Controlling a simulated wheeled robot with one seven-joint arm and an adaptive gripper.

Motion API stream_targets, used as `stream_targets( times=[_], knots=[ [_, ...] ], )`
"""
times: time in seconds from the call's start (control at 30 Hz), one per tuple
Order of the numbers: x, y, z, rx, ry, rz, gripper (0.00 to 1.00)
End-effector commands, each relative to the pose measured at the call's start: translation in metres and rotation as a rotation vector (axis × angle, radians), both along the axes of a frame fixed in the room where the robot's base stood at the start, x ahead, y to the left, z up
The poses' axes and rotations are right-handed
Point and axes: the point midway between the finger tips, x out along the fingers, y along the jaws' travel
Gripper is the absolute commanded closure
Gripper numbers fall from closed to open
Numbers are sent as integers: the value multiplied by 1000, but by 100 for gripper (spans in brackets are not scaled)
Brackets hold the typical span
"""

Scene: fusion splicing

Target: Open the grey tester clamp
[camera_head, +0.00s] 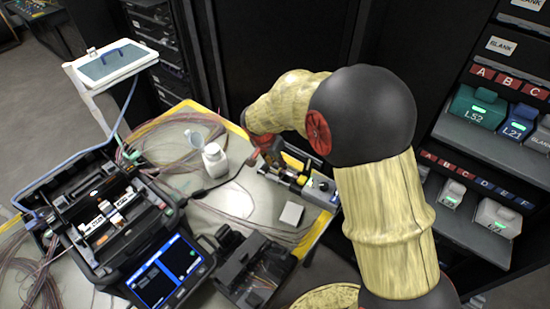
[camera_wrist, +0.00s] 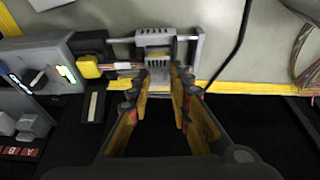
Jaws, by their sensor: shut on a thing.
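The grey tester clamp (camera_wrist: 156,40) is a ribbed grey block at the top centre of the wrist view, in a grey frame at the end of the tester (camera_wrist: 45,65). My gripper (camera_wrist: 165,75) has one orange-and-black finger on each side of the clamp's near part and is shut on it. The exact contact is partly hidden by the fingertips. In the head view my gripper (camera_head: 272,153) is over the far end of the tester (camera_head: 318,188), and my arm comes in from the right. The clamp itself cannot be made out there.
A fusion splicer (camera_head: 100,215) with a lit screen stands at the left of the table. A rack with labelled modules (camera_head: 475,108) stands at the right. A black cable (camera_wrist: 243,45) runs beside the clamp.

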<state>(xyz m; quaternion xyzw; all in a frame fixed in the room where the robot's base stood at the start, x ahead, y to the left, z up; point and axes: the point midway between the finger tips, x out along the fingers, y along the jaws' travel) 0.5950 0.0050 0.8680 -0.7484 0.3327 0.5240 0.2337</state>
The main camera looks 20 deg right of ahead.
Motion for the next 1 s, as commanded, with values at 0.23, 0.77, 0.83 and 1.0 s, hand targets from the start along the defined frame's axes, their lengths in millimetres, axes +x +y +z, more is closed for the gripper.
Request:
stream_targets(
  times=[0.23, 0.77, 0.83, 1.0],
  knots=[
    [-1, -6, 9, 70, 78, -5, 100],
    [7, -16, 14, 280, 265, -5, 100],
    [9, -18, 14, 311, 293, -5, 100],
    [13, -22, 15, 394, 365, -3, 100]
  ],
)
